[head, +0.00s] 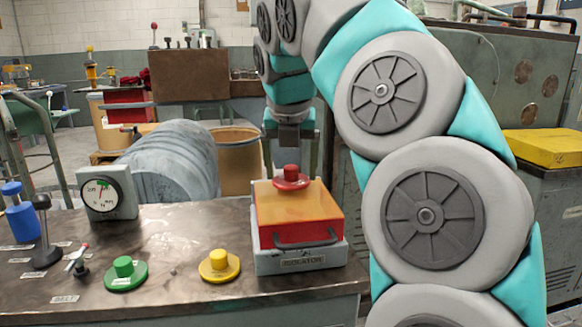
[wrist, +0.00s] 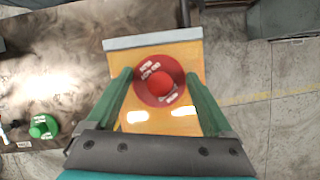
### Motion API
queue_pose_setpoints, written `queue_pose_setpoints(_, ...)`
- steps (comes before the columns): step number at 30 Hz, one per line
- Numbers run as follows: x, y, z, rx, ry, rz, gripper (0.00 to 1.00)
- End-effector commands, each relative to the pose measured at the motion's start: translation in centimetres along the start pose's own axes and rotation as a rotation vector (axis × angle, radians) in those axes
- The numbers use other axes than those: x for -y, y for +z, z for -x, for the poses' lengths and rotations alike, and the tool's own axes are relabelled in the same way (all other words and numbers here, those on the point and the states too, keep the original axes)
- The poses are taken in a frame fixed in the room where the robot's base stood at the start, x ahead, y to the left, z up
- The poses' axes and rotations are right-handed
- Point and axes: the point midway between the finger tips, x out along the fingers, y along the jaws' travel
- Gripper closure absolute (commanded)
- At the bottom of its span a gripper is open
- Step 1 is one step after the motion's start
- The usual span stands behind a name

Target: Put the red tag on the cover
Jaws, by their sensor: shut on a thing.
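The red tag (head: 291,178) is a round disc with a red knob on top and white labels. My gripper (head: 291,168) points straight down with its green fingers on either side of the disc, shut on it. In the wrist view the tag (wrist: 160,82) sits between the fingertips (wrist: 158,74), over the cover. The cover (head: 300,214) is an orange box lid with a dark front handle, on a grey base labelled ISOLATOR (head: 302,261). The tag is at the far part of the cover's top. I cannot tell whether it touches the cover.
A yellow knobbed disc (head: 219,265) and a green one (head: 125,273) lie on the bench (head: 180,300), left of the cover. A dial gauge (head: 107,193) and a blue cylinder (head: 20,215) stand farther left. A grey ribbed drum (head: 172,165) is behind the bench.

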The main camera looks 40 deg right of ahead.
Motion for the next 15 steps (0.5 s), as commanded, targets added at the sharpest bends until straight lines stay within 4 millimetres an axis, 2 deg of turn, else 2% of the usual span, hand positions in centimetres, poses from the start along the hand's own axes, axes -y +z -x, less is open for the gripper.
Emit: queue_pose_setpoints(15, 0.04, -0.18, -0.48, 0.000, 0.000, -0.001, 0.69)
